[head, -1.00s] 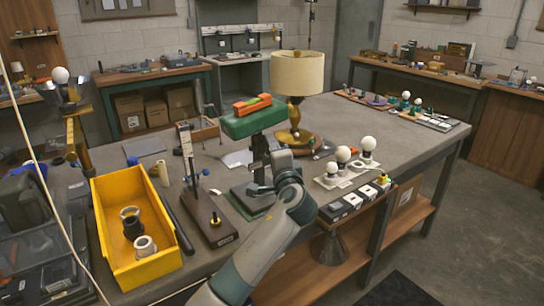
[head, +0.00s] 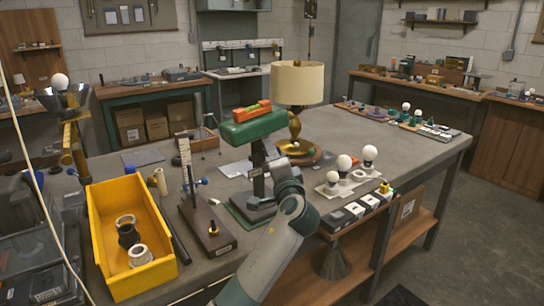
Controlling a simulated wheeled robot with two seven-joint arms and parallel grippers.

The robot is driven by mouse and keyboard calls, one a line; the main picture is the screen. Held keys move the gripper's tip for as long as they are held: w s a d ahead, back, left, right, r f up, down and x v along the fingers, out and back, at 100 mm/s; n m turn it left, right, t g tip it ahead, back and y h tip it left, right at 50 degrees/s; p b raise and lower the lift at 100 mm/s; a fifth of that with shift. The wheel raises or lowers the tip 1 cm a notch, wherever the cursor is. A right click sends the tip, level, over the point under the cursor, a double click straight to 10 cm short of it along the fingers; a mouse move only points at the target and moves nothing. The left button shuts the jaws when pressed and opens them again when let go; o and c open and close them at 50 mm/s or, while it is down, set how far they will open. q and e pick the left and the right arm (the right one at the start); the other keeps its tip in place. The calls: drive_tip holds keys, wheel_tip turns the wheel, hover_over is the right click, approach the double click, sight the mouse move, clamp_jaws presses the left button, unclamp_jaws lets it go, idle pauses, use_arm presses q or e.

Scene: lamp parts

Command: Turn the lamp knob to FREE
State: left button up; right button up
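The table lamp (head: 298,82) has a cream shade and a brass body, and stands on the workbench behind the green clamp-like stand. A bare-bulb fixture on a yellow post (head: 70,132) stands at the far left, with a small blue knob (head: 70,171) low on it. No FREE mark is legible, and I cannot tell which knob is the lamp knob. My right arm (head: 270,250) rises from the bottom edge, its wrist end (head: 287,178) in front of the green stand. Its fingers cannot be made out. My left gripper is out of view.
A yellow bin (head: 100,250) holds dark and white rings. The green stand (head: 265,127) carries an orange item. A dark-based upright gauge (head: 205,228) stands beside the bin. White bulbs on a board (head: 345,185) and small boxes line the bench's front edge.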

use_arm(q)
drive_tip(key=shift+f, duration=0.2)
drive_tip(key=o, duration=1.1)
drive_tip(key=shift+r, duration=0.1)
